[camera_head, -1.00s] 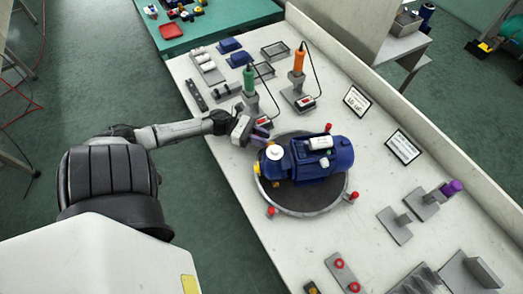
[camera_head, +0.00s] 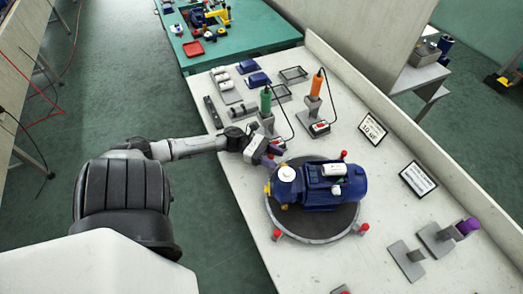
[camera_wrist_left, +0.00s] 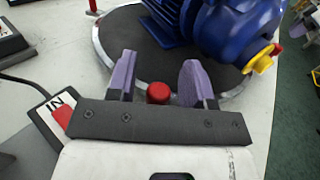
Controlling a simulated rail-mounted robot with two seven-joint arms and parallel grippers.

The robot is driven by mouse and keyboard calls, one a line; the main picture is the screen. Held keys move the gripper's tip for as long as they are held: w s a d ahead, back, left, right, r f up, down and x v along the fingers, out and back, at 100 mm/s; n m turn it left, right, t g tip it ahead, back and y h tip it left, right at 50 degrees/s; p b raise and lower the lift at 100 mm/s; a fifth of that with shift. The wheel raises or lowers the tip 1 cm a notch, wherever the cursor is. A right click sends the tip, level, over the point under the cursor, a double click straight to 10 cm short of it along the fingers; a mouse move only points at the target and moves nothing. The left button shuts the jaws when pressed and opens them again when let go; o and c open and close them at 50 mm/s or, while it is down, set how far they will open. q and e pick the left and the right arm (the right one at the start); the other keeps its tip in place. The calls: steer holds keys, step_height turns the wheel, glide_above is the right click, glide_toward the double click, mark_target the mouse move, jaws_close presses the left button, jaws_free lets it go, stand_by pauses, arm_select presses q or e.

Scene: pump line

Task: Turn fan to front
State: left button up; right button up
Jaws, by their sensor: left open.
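A blue motor-pump unit (camera_head: 325,188) lies on a round dark turntable (camera_head: 325,225) with a pale rim. It has a white round cap and a yellow fitting at its left end; I cannot make out the fan for certain. Red knobs stand around the rim, at the back (camera_head: 343,155), right (camera_head: 362,228) and front left (camera_head: 277,235). My left gripper (camera_head: 271,160) is at the turntable's upper left edge. In the left wrist view, its purple fingers (camera_wrist_left: 158,72) are open, with a red knob (camera_wrist_left: 158,93) between them. The pump (camera_wrist_left: 225,35) is beyond.
A green-handled tool (camera_head: 265,101) and an orange-handled tool (camera_head: 315,83) stand on holders behind the turntable. Two signs (camera_head: 372,129) stand at the right. Grey brackets (camera_head: 407,260) are at the front right. The white table is clear left of the turntable.

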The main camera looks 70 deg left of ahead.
arm_select(q)
steer(key=v, duration=1.3)
steer(key=shift+s, duration=0.1)
steer(key=shift+c, duration=0.4)
